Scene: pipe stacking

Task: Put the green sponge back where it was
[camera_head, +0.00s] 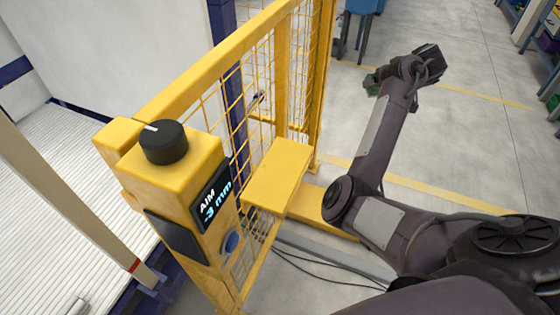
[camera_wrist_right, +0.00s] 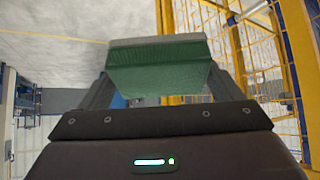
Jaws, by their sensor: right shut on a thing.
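The green sponge (camera_wrist_right: 160,68) with a grey layer along its far edge is between the two fingers of my right gripper (camera_wrist_right: 158,82) in the right wrist view. The gripper is shut on it. In the head view only a small green part of the sponge (camera_head: 371,83) shows beside my right gripper (camera_head: 374,78), out over the floor and beyond the yellow fence. The wrist hides much of the fingers there. My left gripper is not in view.
A yellow mesh fence (camera_head: 243,97) carries a yellow box with a black knob (camera_head: 164,142) and a small display (camera_head: 214,197). A flat yellow ledge (camera_head: 278,173) beside the fence is empty. Shelves (camera_head: 545,45) stand at far right.

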